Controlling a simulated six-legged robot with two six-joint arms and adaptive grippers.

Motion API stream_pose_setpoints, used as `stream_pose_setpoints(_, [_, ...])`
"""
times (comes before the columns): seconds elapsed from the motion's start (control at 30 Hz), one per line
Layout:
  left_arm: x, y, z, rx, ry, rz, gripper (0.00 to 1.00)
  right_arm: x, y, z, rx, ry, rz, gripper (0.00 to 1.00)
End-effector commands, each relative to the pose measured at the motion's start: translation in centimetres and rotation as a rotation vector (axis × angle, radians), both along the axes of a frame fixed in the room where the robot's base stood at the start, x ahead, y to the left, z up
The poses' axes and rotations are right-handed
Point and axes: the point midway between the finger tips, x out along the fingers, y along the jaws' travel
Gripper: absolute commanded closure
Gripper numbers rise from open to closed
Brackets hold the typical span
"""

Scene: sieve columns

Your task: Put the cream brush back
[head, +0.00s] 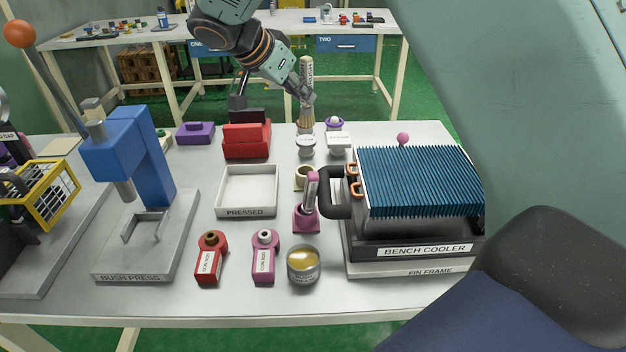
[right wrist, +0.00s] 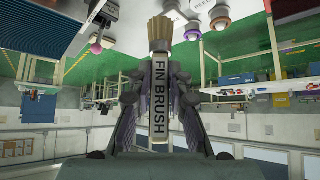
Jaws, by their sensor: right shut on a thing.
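My right gripper (head: 304,92) is shut on the cream brush (head: 307,70). The brush is upright, handle up and bristles down, above the back of the bench. In the right wrist view the brush (right wrist: 159,95) reads FIN BRUSH, is held between both fingers, and its bristles point to the picture's top. My left gripper is not in view.
A round labelled piece (head: 306,146) stands just below the bristles; whether they touch is unclear. The bench cooler (head: 425,250) with blue fins is at right. A pink holder (head: 306,220), a white PRESSED tray (head: 247,212) and a blue bush press (head: 150,165) stand around.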

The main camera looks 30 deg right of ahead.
Motion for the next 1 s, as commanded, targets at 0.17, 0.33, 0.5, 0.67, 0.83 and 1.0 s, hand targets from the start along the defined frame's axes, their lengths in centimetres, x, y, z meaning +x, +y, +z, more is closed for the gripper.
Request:
stream_pose_setpoints(0.17, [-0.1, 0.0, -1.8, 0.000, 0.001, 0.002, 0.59, -0.1, 0.1, -3.7, -0.001, 0.004, 0.000, 1.00])
stream_pose_setpoints(0.33, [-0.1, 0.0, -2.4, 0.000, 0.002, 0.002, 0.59, -0.1, 0.2, -5.7, 0.000, 0.004, -0.001, 1.00])
stream_pose_setpoints(0.5, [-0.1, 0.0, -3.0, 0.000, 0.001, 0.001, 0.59, -0.1, 0.1, -8.5, 0.001, 0.007, 0.001, 1.00])
stream_pose_setpoints(0.67, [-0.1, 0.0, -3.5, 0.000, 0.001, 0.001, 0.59, -0.1, 0.0, -11.1, 0.001, 0.005, 0.001, 1.00])
stream_pose_setpoints(0.83, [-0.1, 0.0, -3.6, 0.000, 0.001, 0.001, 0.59, 0.0, -0.2, -12.2, 0.000, 0.004, -0.001, 1.00])
stream_pose_setpoints(1.0, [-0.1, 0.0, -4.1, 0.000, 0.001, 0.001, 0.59, -0.1, -0.2, -14.2, 0.001, 0.005, -0.001, 1.00])
